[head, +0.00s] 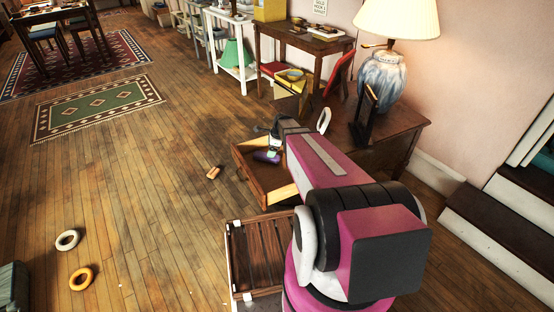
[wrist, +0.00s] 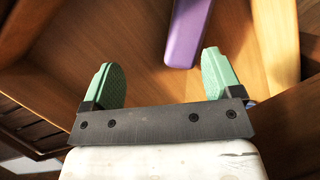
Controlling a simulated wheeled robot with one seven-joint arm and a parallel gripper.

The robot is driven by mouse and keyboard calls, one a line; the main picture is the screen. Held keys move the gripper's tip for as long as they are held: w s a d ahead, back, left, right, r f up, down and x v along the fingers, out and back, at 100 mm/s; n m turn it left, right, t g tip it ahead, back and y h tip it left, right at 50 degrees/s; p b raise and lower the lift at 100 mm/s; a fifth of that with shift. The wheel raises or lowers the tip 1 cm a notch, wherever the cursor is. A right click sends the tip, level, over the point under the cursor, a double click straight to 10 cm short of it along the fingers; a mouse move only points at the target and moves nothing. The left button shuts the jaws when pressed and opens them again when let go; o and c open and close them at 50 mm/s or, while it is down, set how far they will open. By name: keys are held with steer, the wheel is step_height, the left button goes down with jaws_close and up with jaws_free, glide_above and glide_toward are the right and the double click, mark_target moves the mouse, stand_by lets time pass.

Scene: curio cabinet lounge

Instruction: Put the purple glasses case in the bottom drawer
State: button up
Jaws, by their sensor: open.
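The purple glasses case (head: 267,156) shows inside the open drawer (head: 247,174) in the head view, just below my gripper (head: 274,140). In the wrist view the case (wrist: 188,30) is a long purple shape over the wooden drawer floor (wrist: 135,35). Its near end lies ahead of the two green fingers, closer to the right one. My gripper (wrist: 160,70) is open, with a clear gap between the fingers and nothing gripped. The case appears to rest in the drawer; its far end is cut off by the wrist view's top edge.
A dark wooden side table (head: 400,122) with a lamp (head: 384,75) and a dark upright frame (head: 367,115) stands right of the drawer. A slatted wooden crate (head: 252,258) is in front. A small orange-brown object (head: 213,172) and two rings lie on the otherwise open floor to the left.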

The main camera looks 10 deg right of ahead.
steer(key=s+r+n+h, duration=0.1)
steer(key=s+r+n, duration=0.3)
steer(key=s+n, duration=0.2)
steer(key=s+a+r+n+g+h, duration=0.1)
steer(key=s+r+n, duration=0.3)
steer(key=s+n, duration=0.3)
steer(key=s+r+n+h, duration=0.1)
steer(key=s+r+n, duration=0.3)
steer(key=s+n, duration=0.3)
steer(key=s, duration=0.3)
steer(key=shift+s+a+r+g, duration=0.2)
steer(key=shift+s+r+g, duration=0.1)
steer(key=shift+g, duration=0.1)
